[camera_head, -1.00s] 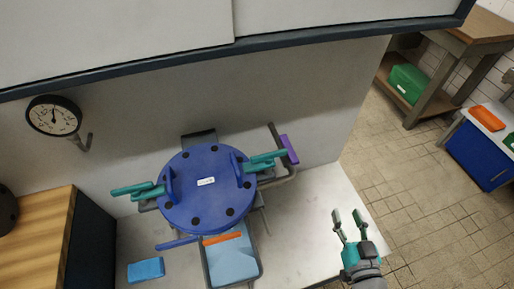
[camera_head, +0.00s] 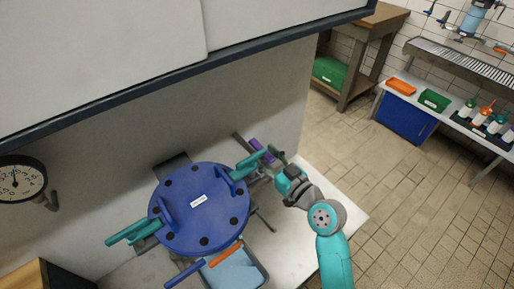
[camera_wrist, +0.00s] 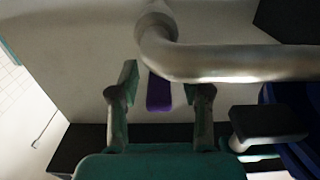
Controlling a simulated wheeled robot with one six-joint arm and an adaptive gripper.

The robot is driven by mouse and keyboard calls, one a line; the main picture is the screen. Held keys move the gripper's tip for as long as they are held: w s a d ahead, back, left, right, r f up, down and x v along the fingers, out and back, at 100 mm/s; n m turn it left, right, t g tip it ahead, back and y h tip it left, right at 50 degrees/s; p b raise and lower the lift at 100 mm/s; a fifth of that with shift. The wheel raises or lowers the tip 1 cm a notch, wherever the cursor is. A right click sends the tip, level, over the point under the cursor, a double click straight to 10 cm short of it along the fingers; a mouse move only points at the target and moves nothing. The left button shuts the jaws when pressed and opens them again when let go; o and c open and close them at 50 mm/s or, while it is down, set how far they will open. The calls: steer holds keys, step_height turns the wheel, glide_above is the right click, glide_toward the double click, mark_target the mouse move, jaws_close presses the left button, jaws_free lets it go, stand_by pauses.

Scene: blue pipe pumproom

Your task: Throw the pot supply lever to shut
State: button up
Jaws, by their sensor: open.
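A purple handle (camera_head: 262,149) lies against a grey pipe at the back right of a round blue lid. It also shows in the wrist view (camera_wrist: 158,92), between and beyond the fingertips. My gripper (camera_head: 275,157) is open and close to the purple handle; I cannot tell if they touch. In the wrist view its two fingers (camera_wrist: 160,88) stand apart. Teal levers stick out at the left (camera_head: 127,232) and right (camera_head: 250,159) of the lid. No readable label shows which is the pot supply lever.
The blue lid (camera_head: 205,222) has bolts and upright lugs. A bent grey pipe (camera_wrist: 235,62) crosses close in front of the wrist camera. A blue tray (camera_head: 240,272) stands below the lid. A gauge (camera_head: 18,178) is on the wall; open floor lies right.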

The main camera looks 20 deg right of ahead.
mark_target(258, 148)
steer(key=shift+x, duration=1.9)
steer(key=shift+c, duration=0.3)
jaws_close()
